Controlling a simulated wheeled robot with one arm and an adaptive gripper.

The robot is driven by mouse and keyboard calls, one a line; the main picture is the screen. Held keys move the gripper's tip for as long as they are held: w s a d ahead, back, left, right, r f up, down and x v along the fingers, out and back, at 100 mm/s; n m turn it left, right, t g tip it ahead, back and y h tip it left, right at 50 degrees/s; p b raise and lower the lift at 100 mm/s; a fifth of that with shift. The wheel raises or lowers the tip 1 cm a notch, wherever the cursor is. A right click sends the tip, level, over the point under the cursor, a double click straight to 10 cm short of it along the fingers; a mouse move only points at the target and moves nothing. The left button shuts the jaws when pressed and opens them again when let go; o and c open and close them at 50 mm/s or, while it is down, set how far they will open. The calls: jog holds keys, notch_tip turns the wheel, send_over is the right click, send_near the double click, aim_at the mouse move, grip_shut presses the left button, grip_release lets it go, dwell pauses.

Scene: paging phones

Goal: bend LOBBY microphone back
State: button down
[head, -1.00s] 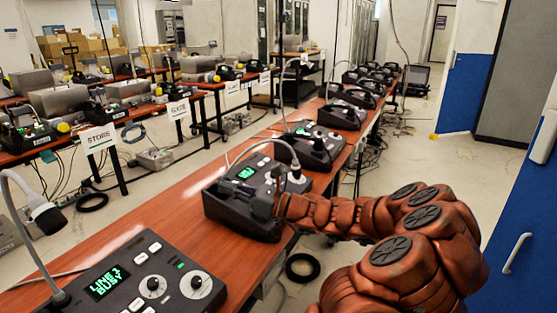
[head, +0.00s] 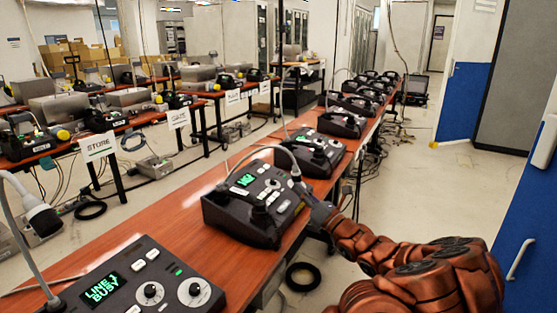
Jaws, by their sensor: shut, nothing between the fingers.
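No LOBBY label is legible in this view. The middle black desk console (head: 255,205) has a lit green screen and white buttons. My gripper (head: 305,188) is shut and empty at the right edge of this console, close beside the microphone's head. I cannot tell whether they touch. The nearest console (head: 135,285) reads "LINE? BUSY"; its gooseneck microphone (head: 40,217) has a large head at the far left.
The consoles stand in a row along a long reddish wooden table (head: 190,215). Another console (head: 312,150) sits just behind the middle one. A second table at left carries more phones and a "STORE" sign (head: 97,146). Floor is open right of the table, near a blue wall panel (head: 510,215).

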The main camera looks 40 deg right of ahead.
jog(key=s+d+r+p+x, duration=0.1)
jog(key=r+p+x, duration=0.1)
jog(key=x, duration=1)
jog(key=shift+r, duration=0.25)
jog(key=shift+w+r, duration=0.1)
jog(key=shift+r, duration=0.05)
